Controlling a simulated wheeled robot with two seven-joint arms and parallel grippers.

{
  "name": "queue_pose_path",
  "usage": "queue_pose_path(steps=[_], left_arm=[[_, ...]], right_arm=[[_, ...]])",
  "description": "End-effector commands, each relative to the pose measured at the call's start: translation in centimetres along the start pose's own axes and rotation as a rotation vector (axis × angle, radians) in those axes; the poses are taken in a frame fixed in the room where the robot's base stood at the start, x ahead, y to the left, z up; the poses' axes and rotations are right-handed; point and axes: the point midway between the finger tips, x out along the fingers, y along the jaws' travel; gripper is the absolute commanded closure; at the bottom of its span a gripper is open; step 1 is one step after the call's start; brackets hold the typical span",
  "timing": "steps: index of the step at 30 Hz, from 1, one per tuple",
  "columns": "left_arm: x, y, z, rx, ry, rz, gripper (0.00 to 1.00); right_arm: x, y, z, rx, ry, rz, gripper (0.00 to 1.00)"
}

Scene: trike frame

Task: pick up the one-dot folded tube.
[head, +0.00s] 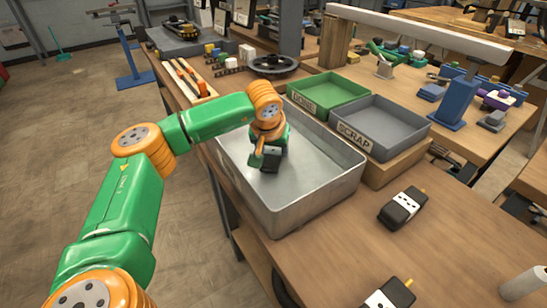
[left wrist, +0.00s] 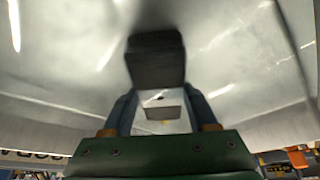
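A black and white folded tube is in the metal tray (head: 343,191), under my left gripper (head: 268,150). In the head view its dark body (head: 271,160) shows just below the gripper. In the left wrist view its black part (left wrist: 155,62) points away, and its white face (left wrist: 163,125) with one small dark dot visible lies between the fingers. The fingers of my left gripper (left wrist: 160,108) appear closed on its sides. Whether it touches the tray floor is unclear. Two more black and white tubes with several dots lie on the table, one right of the tray (head: 402,209) and one nearer (head: 388,294). My right gripper is not seen.
A pale cylinder (head: 522,284) is at the right front. Clear tabletop lies between the tray and the loose tubes.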

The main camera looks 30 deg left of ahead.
Motion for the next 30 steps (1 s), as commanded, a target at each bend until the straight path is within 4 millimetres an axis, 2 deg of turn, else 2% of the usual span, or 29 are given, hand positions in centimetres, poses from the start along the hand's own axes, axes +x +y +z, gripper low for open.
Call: queue_pose_path(steps=[1,2,3,10,14,17,24,27,30], left_arm=[[0.0,0.0,0.0,0.0,-0.001,0.0,0.9],[0.0,0.0,0.0,0.0,-0.001,0.0,0.98],[0.0,0.0,0.0,0.0,0.0,0.001,1.0],[-0.1,0.0,0.0,0.0,0.0,0.001,1.0],[-1.4,0.0,-0.7,0.0,0.003,0.001,1.0],[-3.7,0.1,-1.6,-0.001,0.003,0.003,1.0],[-11.3,-1.2,0.9,0.002,0.006,0.002,1.0],[-13.1,-1.9,3.2,0.003,0.005,0.001,1.0],[-15.2,-2.4,4.8,0.003,0.005,0.001,1.0]], right_arm=[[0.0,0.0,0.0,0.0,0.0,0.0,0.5],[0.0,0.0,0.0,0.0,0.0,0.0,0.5],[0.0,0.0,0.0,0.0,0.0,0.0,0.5],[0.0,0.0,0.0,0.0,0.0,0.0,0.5],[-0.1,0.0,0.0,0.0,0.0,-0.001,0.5],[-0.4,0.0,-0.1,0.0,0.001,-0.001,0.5],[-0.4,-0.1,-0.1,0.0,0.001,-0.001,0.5],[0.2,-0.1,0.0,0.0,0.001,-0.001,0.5],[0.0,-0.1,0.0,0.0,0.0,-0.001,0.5]])
